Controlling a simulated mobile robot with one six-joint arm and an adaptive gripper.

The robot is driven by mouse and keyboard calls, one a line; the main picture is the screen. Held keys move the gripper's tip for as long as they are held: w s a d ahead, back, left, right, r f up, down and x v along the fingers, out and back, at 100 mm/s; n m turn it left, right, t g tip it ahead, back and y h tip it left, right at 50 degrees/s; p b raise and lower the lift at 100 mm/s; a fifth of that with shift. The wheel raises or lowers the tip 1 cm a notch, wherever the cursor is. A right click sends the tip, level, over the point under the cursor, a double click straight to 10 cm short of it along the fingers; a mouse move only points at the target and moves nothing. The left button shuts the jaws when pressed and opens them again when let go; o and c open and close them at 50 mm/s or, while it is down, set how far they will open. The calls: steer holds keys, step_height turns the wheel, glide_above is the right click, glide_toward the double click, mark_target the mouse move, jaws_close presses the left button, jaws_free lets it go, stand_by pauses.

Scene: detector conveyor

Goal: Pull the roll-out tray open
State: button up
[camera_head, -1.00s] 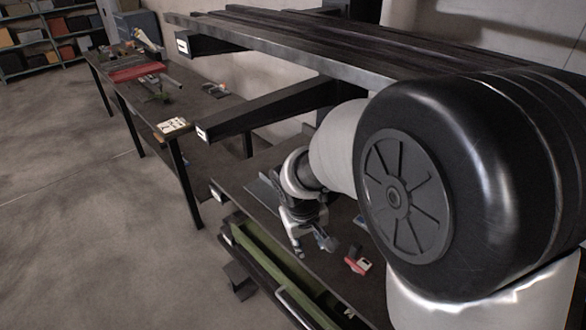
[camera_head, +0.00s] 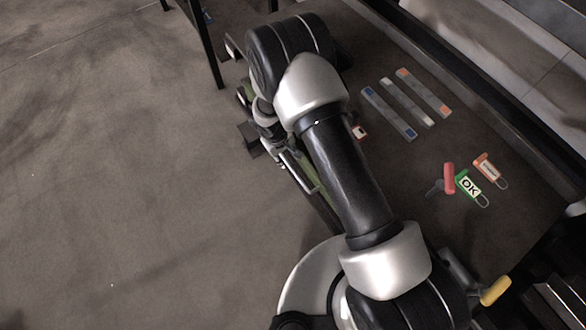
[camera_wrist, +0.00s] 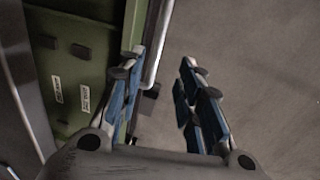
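The roll-out tray is green and shows at the left of the wrist view (camera_wrist: 75,70), with small white labels and dark patches on it. In the head view a strip of it (camera_head: 318,188) shows along the bench's left side, partly hidden by my arm. A pale metal bar handle (camera_wrist: 156,45) runs along the tray's outer edge; it also shows in the head view (camera_head: 298,172). My gripper (camera_wrist: 160,62) is open, with blue-padded fingers apart. The handle appears between the fingers in the wrist view, nearer the left finger; I cannot tell if they touch.
The dark bench top (camera_head: 410,170) right of my arm holds several flat bars, a green OK tag (camera_head: 468,186), an orange tag (camera_head: 488,169) and a red-handled tool (camera_head: 448,180). A dark block (camera_head: 250,134) is near the tray's far end. The floor (camera_head: 150,200) at left is clear.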

mark_target(293, 170)
steer(key=f+b, duration=0.1)
steer(key=f, duration=0.3)
steer(key=w+d+f+b, duration=0.1)
steer(key=f, duration=0.3)
steer(key=d+f+b, duration=0.1)
steer(key=f, duration=0.4)
steer(key=shift+w+d+f, duration=0.1)
steer(key=shift+w, duration=0.15)
steer(key=shift+c, duration=0.2)
jaws_close()
